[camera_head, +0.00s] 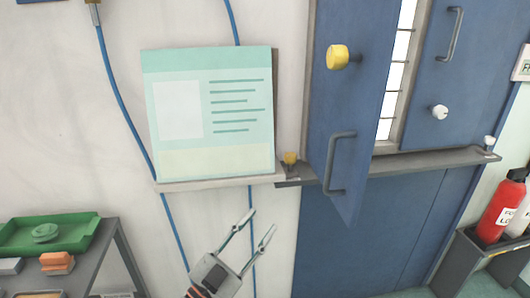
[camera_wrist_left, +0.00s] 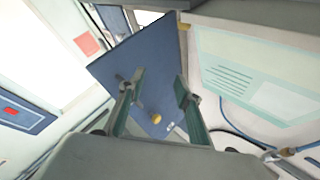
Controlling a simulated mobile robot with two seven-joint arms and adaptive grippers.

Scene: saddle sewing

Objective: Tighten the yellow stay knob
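A small yellow knob (camera_head: 291,158) sits upright on the ledge bracket at the left foot of the open blue shutter (camera_head: 345,105); it looks like the stay knob. A larger yellow knob (camera_head: 337,56) is on the shutter face above the handle. My left gripper (camera_head: 262,220) is open and empty, below and a little left of the small knob, apart from it. In the left wrist view, the open fingers (camera_wrist_left: 158,80) frame the blue shutter. A yellow knob (camera_wrist_left: 156,118) shows between them, and a small yellow spot (camera_wrist_left: 183,27) lies at the ledge. My right gripper is not in view.
A pale green board (camera_head: 210,115) stands on the ledge left of the small knob. A second blue shutter (camera_head: 440,75) has a white knob (camera_head: 440,112). A green tray (camera_head: 45,236) is on a shelf at left; a red extinguisher (camera_head: 502,208) stands at right. Blue cables run down the wall.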

